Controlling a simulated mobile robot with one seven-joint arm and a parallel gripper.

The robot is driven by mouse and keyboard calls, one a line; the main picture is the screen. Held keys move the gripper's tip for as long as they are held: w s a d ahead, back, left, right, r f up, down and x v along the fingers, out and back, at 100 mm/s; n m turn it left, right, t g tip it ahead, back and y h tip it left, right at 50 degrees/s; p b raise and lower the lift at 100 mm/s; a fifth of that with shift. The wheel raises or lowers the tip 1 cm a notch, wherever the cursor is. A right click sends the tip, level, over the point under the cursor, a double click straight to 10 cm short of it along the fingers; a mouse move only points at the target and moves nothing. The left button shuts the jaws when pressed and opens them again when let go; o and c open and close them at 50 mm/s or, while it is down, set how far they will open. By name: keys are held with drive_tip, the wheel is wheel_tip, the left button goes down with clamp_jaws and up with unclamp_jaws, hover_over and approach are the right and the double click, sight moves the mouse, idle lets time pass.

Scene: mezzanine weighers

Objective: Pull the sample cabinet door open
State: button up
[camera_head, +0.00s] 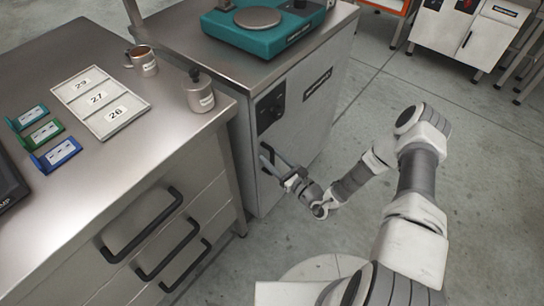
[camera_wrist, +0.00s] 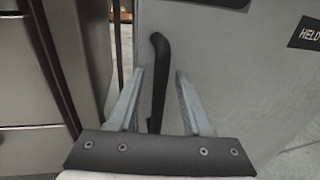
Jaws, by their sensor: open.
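The sample cabinet (camera_head: 312,125) is grey, with a dark control panel on its upper front, and stands right of the steel drawer bench. Its door (camera_wrist: 225,65) fills much of the wrist view; no clear opening shows along it. The black bar handle (camera_wrist: 160,50) is upright on the door near its left edge; it also shows in the camera_head view (camera_head: 266,152). My gripper (camera_head: 281,168) reaches the handle from the front right. In the wrist view my gripper (camera_wrist: 158,80) is open, its two pale fingers on either side of the handle, with gaps visible on both sides.
The drawer bench (camera_head: 110,165) with black pull handles (camera_head: 170,250) stands close on the left. It carries a numbered tray (camera_head: 100,102), coloured blocks and metal containers. A teal scale (camera_head: 262,28) sits on the cabinet top. Floor right of the cabinet is clear.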

clamp_jaws()
idle(1.3)
